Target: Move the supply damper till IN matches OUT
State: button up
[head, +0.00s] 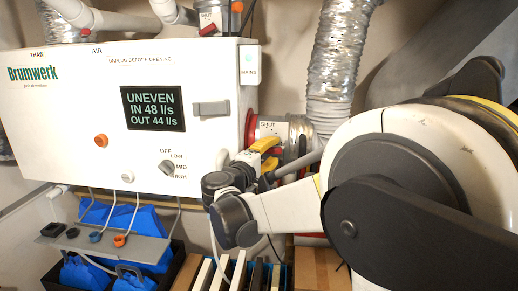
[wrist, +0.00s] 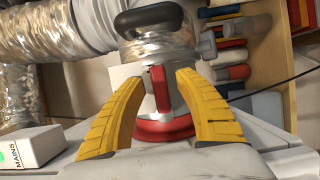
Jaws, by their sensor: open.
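The white Brumwerk unit (head: 60,115) carries a display (head: 153,109) reading UNEVEN, IN 48 l/s, OUT 44 l/s. My gripper (head: 266,150) is just in front of this collar, partly hidden by my arm. In the wrist view my gripper (wrist: 158,78) is open, with a red lever (wrist: 161,90) on the collar between its yellow fingers. I cannot tell whether the fingers touch it.
Silver flexible duct (head: 336,55) rises behind the collar. More collars with red handles (head: 208,29) sit on top of the unit. The front has a speed knob (head: 167,167) and a bar handle (head: 211,109). A grey shelf (head: 105,243) hangs below. A mains box (wrist: 28,148) lies left in the wrist view.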

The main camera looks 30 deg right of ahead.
jog(key=shift+w+d, duration=0.15)
jog(key=shift+d, duration=0.15)
grip_shut()
jog(key=shift+n+t+h+b, duration=0.3)
jog(key=shift+n+t+b, duration=0.1)
jog(key=shift+n+b, duration=0.7)
jog(key=shift+a+r+n+b, duration=0.1)
jog(key=shift+r+n+b, duration=0.15)
jog(key=shift+n+b, duration=0.3)
jog(key=shift+w+a+r+n+t+h+b, duration=0.1)
jog(key=shift+r+n+t+h+b, duration=0.25)
jog(key=shift+r+n, duration=0.45)
grip_release()
jog(key=shift+f, duration=0.2)
